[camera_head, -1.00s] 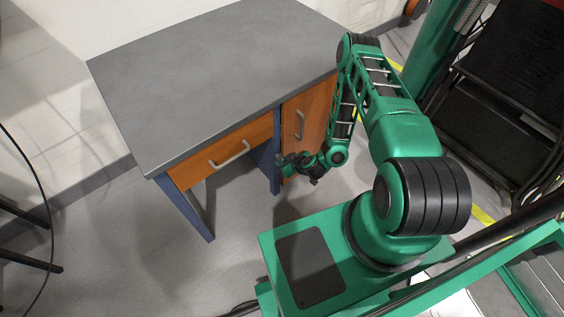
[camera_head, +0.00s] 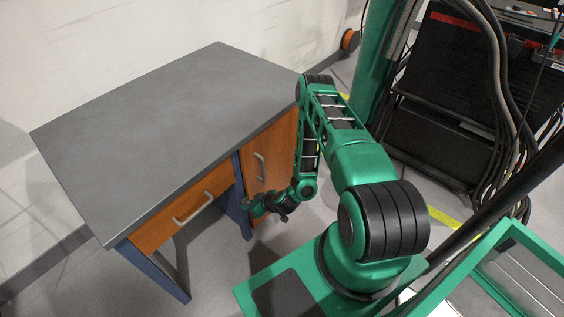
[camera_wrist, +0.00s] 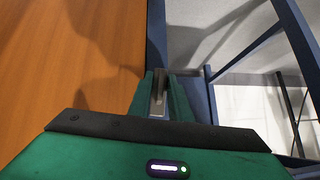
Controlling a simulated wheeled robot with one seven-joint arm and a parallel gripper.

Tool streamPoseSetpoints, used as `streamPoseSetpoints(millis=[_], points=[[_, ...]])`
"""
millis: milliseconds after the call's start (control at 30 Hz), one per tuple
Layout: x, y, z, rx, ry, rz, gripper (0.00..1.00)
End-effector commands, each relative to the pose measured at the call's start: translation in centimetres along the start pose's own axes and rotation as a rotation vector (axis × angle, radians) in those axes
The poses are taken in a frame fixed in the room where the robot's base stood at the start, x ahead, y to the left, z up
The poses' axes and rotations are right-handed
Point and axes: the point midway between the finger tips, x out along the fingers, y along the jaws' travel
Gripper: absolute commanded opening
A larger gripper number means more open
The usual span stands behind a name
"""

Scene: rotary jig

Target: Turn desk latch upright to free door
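The desk (camera_head: 180,120) has a grey top, an orange drawer and an orange door (camera_head: 273,150) with a pale handle on its right side. In the wrist view the door (camera_wrist: 65,75) fills the left, with a blue frame post (camera_wrist: 157,35) beside it. My gripper (camera_head: 252,206) is low at the door's left edge, by the blue leg. In the wrist view its green fingers (camera_wrist: 158,90) stand on either side of a small grey metal piece (camera_wrist: 158,100), which may be the latch. Whether they press on it, and the piece's tilt, cannot be told.
The drawer handle (camera_head: 193,207) sticks out left of the door. Blue desk legs (camera_head: 155,272) frame the open knee space. A black cabinet with cables (camera_head: 445,90) stands at the right. Grey floor (camera_head: 220,265) is free in front of the desk.

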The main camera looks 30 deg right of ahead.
Motion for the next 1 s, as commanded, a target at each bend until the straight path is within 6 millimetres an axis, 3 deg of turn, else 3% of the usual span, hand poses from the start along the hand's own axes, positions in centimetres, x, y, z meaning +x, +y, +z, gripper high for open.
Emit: streamPoseSetpoints(millis=[33,1000], points=[[0.0,0.71,-0.01,0.025,0.004,-0.013,0.25],[0.07,0.16,0.26,0.617,0.003,-0.615,0.25]])
